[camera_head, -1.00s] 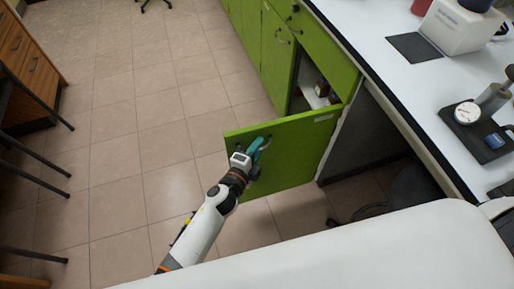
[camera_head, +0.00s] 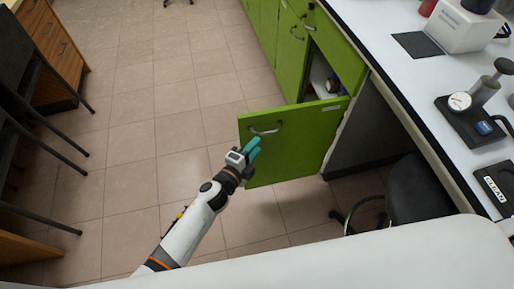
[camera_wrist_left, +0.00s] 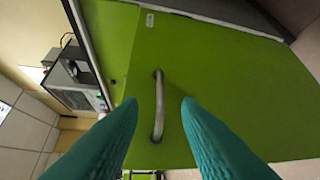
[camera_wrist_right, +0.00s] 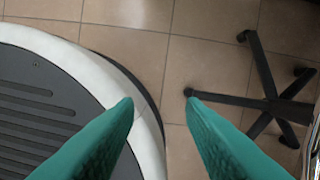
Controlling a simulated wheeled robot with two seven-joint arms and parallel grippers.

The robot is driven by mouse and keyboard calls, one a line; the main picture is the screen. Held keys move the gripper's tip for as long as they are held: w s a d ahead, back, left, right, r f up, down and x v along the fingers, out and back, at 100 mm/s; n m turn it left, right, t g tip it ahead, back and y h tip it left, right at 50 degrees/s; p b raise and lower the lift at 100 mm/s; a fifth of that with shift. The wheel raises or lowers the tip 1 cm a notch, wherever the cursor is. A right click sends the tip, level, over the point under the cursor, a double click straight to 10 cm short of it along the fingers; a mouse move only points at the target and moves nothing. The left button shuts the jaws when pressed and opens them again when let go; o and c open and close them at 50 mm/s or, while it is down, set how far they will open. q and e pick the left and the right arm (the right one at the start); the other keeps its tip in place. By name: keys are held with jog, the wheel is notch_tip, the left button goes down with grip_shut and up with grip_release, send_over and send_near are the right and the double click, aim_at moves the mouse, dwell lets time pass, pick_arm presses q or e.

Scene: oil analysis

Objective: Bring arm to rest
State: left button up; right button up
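My left gripper (camera_head: 252,150) is near the open green cabinet door (camera_head: 290,150), a little below its curved metal handle (camera_head: 266,130). In the left wrist view the teal fingers (camera_wrist_left: 160,105) are apart, with the handle (camera_wrist_left: 158,105) seen beyond and between them; nothing is held. The door stands swung out from the cabinet, and small items show inside. My right gripper (camera_wrist_right: 158,100) shows only in the right wrist view. Its teal fingers are apart and empty, above the floor.
A white worktop (camera_head: 400,70) with instruments runs along the right. A dark stool (camera_head: 415,190) stands under it, and its wheeled base (camera_wrist_right: 270,100) shows in the right wrist view. Dark chairs and a wooden drawer unit (camera_head: 50,50) are at left. The tiled floor between is clear.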

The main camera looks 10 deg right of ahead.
pick_arm(q)
jog(key=shift+w, duration=0.15)
pick_arm(e)
jog(key=shift+w, duration=0.1)
